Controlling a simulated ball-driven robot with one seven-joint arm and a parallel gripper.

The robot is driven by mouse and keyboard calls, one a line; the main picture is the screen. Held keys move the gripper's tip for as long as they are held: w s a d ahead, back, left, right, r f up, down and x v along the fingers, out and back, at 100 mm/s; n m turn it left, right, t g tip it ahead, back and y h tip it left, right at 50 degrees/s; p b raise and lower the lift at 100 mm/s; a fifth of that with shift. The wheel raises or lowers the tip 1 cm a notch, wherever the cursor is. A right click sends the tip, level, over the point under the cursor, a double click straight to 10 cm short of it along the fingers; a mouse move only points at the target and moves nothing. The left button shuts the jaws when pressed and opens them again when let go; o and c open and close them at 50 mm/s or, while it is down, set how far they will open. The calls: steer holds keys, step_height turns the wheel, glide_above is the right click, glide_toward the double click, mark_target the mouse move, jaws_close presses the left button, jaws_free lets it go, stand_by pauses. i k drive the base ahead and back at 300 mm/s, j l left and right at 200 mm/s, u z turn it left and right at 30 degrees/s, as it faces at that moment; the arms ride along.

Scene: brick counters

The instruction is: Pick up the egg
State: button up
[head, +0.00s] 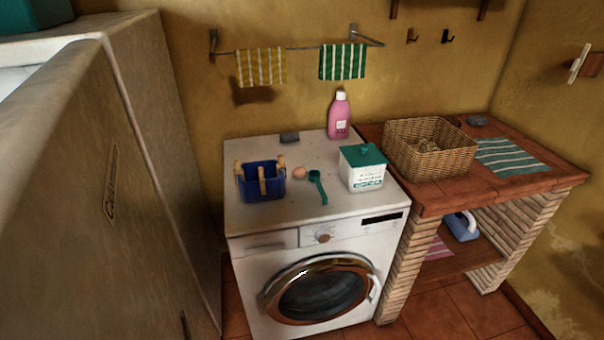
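A small brownish-pink egg (299,173) lies on the white top of the washing machine (300,211). It sits just right of a blue basket with wooden pegs (262,182) and just left of a green scoop (318,187). A small gap seems to separate it from each. My gripper is not in view, so I cannot see how it stands.
A brick counter (455,193) with a wicker basket (431,149) adjoins right. A large pale appliance (95,180) stands left.

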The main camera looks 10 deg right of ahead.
mark_target(301, 172)
steer(key=u, duration=1.4)
steer(key=l+u, duration=0.2)
steer(key=u, duration=0.2)
steer(key=l+u, duration=0.35)
steer(key=k+l, duration=0.1)
steer(key=l, duration=0.25)
steer(key=k+l, duration=0.15)
steer(key=l, duration=0.15)
steer(key=k+l+u, duration=0.1)
steer(key=l, duration=0.25)
steer(key=k+l, duration=0.15)
steer(key=l, duration=0.2)
